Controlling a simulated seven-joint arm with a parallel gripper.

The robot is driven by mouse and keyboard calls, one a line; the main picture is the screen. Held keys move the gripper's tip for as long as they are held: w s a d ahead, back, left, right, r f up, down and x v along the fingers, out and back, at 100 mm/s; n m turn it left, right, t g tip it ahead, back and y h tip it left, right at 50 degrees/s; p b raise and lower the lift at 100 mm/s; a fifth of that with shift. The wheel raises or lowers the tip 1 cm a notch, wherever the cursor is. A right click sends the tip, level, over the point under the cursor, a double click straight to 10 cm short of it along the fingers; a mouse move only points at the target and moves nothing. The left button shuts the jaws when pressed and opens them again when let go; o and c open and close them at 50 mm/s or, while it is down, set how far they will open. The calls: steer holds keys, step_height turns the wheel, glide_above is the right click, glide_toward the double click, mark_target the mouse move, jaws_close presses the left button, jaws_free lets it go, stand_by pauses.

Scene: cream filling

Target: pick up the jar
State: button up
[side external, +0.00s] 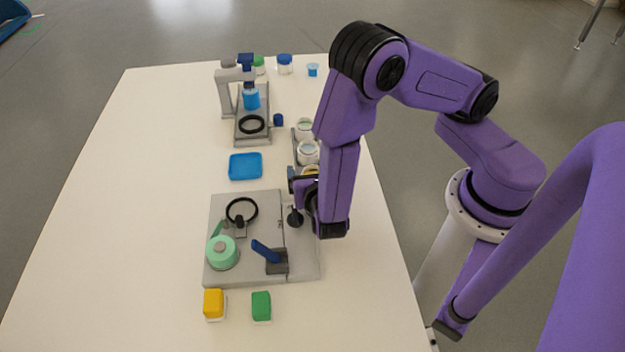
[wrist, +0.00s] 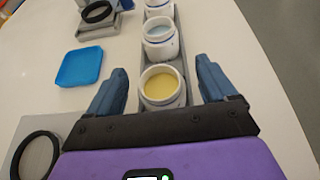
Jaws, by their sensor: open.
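Several white jars stand in a row in a grey rack (wrist: 175,38). In the wrist view, the nearest jar (wrist: 148,93) has a yellow filling and sits between my open fingers, apart from both as far as I can see. Behind it is a jar with pale blue contents (wrist: 160,45), and another jar (wrist: 158,8) is cut off at the top edge. In the side view, my gripper (side external: 303,180) is at the near end of the rack, and the arm partly hides the nearest jar. Two jars (side external: 308,152) show clearly there.
A blue tray (side external: 245,166) lies left of the rack. A grey fixture plate (side external: 222,205) with a black ring, green knob and blue lever is nearer. A press station (side external: 240,100) stands farther back. Yellow (side external: 213,303) and green (side external: 261,305) blocks lie in front. The table's left side is clear.

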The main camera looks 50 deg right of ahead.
steer(key=c, duration=1.1)
steer(key=shift+r, duration=0.15)
steer(key=shift+r, duration=0.5)
step_height(320, 180, up, 2)
steer(key=shift+r, duration=0.1)
steer(key=s+d+r, duration=0.4)
steer(key=s+r, duration=0.5)
steer(key=s, duration=0.4)
steer(key=shift+s+r, duration=0.15)
steer(key=shift+r, duration=0.1)
